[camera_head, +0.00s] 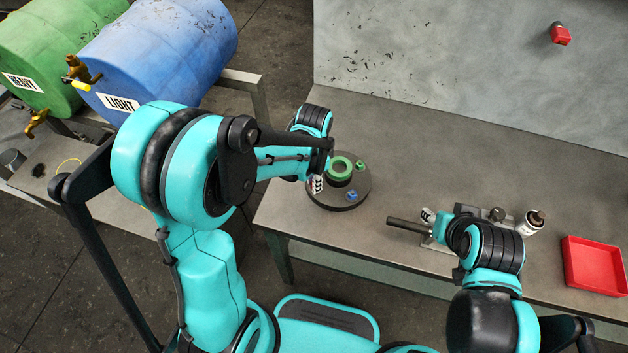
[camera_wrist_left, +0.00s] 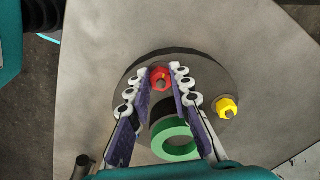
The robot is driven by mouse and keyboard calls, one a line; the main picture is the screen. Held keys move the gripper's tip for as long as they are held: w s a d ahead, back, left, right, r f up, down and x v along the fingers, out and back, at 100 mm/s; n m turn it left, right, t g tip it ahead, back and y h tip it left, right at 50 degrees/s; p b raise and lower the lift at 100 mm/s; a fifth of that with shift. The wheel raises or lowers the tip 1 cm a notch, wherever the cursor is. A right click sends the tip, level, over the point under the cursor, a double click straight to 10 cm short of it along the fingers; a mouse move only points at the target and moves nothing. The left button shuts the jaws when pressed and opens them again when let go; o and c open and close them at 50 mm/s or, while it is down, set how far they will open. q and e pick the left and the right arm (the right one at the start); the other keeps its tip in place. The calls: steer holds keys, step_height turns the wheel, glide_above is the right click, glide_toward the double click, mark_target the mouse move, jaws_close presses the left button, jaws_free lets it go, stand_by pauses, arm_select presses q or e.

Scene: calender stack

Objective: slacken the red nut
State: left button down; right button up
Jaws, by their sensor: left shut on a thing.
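The red nut (camera_wrist_left: 161,76) sits on the dark round plate (camera_wrist_left: 215,85) near its rim, between the fingertips of my left gripper (camera_head: 317,184). The left fingers are shut on it, one on each side. In the head view my left arm and gripper hide the red nut. The round plate also shows in the head view (camera_head: 363,188), with a green ring (camera_head: 340,167) around its middle post. My right gripper (camera_head: 427,216) is partly hidden by its own wrist, by a grey bar; its fingers do not show clearly.
A yellow nut (camera_wrist_left: 225,107), a blue nut (camera_head: 352,196) and a green nut (camera_head: 361,166) are on the plate. A grey bar (camera_head: 408,225), a small can (camera_head: 534,221) and a red tray (camera_head: 594,265) are to the right. A wall closes the bench's back.

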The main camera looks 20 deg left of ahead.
arm_select(q)
steer(key=shift+n, duration=0.3)
steer(key=n, duration=0.3)
steer(key=shift+s+n+b, duration=0.1)
steer(key=shift+n+b, duration=0.2)
steer(key=shift+n, duration=0.1)
steer(key=n, duration=0.5)
steer(key=shift+d+b, duration=0.2)
steer(key=shift+b, duration=0.1)
steer(key=n, duration=0.5)
steer(key=shift+d, duration=0.1)
steer(key=n, duration=0.4)
steer(key=shift+d+b, duration=0.1)
steer(key=shift+b, duration=0.2)
steer(key=n, duration=0.5)
steer(key=shift+d, duration=0.1)
steer(key=n, duration=0.5)
steer(key=shift+w, duration=0.25)
steer(key=n, duration=0.5)
steer(key=shift+w, duration=0.1)
steer(key=n, duration=0.4)
steer(key=shift+w+n+b, duration=0.1)
steer(key=shift+n+b, duration=0.2)
steer(key=shift+n, duration=0.1)
